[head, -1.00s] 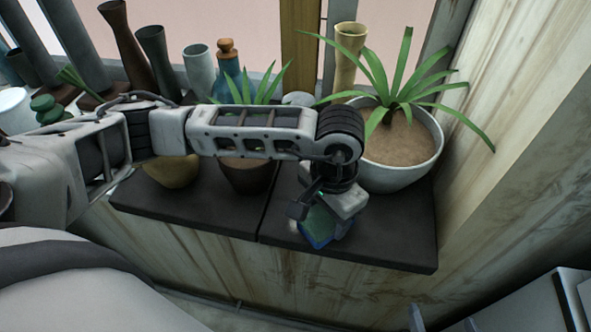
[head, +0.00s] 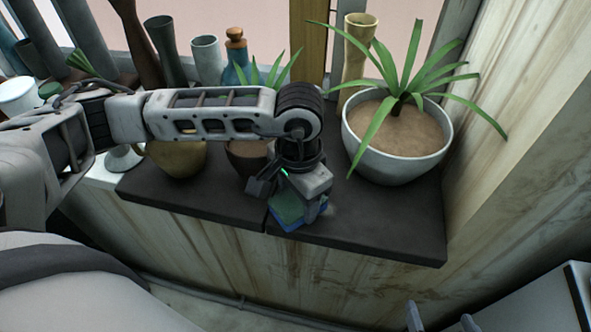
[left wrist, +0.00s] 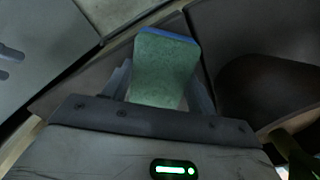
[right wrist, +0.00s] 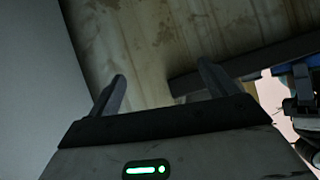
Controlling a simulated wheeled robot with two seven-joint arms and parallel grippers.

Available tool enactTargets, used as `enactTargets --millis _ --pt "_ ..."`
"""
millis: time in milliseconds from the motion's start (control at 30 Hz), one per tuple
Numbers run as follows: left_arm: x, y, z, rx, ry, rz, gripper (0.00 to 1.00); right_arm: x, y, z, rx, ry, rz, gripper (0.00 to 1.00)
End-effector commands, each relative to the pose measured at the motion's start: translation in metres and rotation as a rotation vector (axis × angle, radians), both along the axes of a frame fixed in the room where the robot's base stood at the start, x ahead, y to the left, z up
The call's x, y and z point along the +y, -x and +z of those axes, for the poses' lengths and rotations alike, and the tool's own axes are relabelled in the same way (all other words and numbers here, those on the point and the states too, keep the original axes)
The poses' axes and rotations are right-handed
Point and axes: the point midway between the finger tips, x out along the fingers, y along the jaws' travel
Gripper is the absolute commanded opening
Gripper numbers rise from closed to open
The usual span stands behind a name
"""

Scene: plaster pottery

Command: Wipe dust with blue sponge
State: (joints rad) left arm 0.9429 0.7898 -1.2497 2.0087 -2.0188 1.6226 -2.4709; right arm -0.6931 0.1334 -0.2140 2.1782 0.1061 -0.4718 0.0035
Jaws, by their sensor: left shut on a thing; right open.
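My left gripper (head: 291,198) is shut on the sponge and points down at the front of the dark sill. The blue and green sponge (head: 288,213) is low against the sill surface, close to the seam between its two slabs; exact contact is hard to tell. In the left wrist view the sponge (left wrist: 165,70) sits between the fingers, green face showing with a blue edge. A faint pale smudge, perhaps dust, shows on the sill just right of the gripper. My right gripper (right wrist: 163,95) is open and empty, facing the stained wooden wall; its fingertips show at the head view's bottom edge.
On the dark sill (head: 385,225), a large white pot (head: 400,160) with a spiky plant stands at the right. A yellowish pot (head: 178,158) and a brown pot (head: 247,158) stand behind my left arm. Vases line the back. The sill's front right is bare.

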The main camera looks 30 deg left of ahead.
Motion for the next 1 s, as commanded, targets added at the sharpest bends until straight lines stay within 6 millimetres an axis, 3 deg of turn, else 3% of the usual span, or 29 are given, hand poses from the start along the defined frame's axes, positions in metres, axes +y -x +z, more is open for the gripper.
enactTargets --millis 100,600,1000 --pt "0.0 0.0 0.025 -0.004 0.001 -0.002 0.36 -0.001 0.001 0.008 0.0 0.009 0.0 0.85" --pt "0.002 0.001 0.07 -0.004 0.003 0.006 0.36 -0.005 0.001 0.012 0.013 0.047 0.005 0.85" --pt "0.003 0.002 0.081 -0.002 0.002 0.009 0.36 -0.006 0.001 0.011 0.017 0.062 0.012 0.85"
